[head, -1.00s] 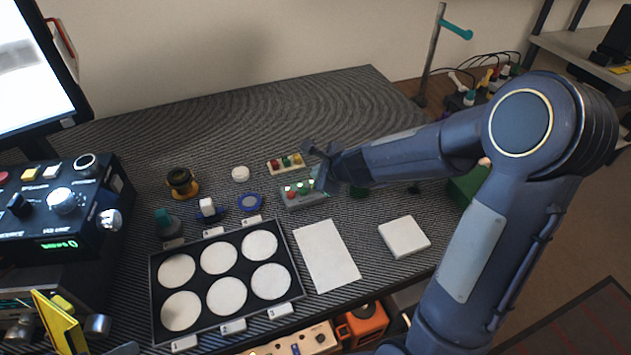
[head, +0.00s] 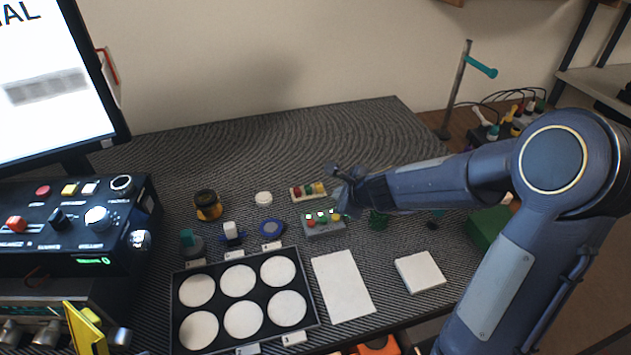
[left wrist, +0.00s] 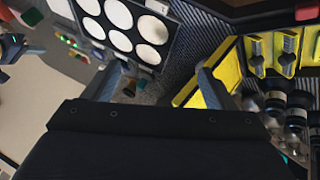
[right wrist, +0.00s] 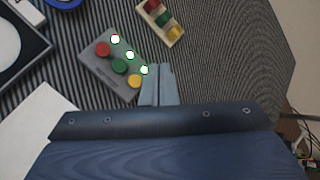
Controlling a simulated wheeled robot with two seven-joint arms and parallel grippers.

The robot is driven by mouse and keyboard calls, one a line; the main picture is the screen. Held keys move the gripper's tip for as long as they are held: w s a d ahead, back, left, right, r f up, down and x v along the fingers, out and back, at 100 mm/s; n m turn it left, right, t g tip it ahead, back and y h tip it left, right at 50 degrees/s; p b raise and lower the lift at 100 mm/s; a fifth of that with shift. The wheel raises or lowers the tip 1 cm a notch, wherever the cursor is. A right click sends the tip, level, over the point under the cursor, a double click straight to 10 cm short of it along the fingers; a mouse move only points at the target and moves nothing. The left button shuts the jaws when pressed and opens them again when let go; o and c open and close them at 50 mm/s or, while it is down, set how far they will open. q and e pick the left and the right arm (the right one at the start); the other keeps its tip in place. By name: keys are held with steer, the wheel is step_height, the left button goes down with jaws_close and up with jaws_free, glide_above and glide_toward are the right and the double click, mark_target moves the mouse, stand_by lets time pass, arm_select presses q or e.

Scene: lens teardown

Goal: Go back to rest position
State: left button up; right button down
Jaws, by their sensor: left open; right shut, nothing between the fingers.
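My right gripper (head: 342,188) is over the worktable beside the grey button box (head: 322,229), with its arm coming in from the right. In the right wrist view its fingers (right wrist: 160,84) are together with nothing between them. Their tips are close to the box's lower right corner and its yellow button; I cannot tell whether they touch. The box has red, green and yellow buttons and several lit lamps. My left gripper does not show in the head view. In the left wrist view its two fingers (left wrist: 165,84) are wide apart and empty.
A black tray (head: 249,336) with several white discs stands at the front. A white sheet (head: 343,285) and a white block (head: 420,272) lie to its right. A small rack with coloured pieces (head: 309,191) is behind the box. A control console (head: 70,225) and monitor stand left.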

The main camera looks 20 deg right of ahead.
steer(key=s+a+r+n+y+p, duration=0.3)
steer(key=s+a+r+n+y, duration=0.15)
steer(key=s+r+n, duration=0.65)
steer(key=s+r+n+g+h+p, duration=0.1)
steer(key=s+n+g+h+p, duration=0.1)
steer(key=s+n, duration=1)
steer(key=s+g, duration=0.1)
steer(key=s, duration=0.4)
steer(key=shift+s+a+r+n+g+p, duration=0.25)
steer(key=shift+s+a+n+g+p, duration=0.05)
steer(key=shift+a+n, duration=0.1)
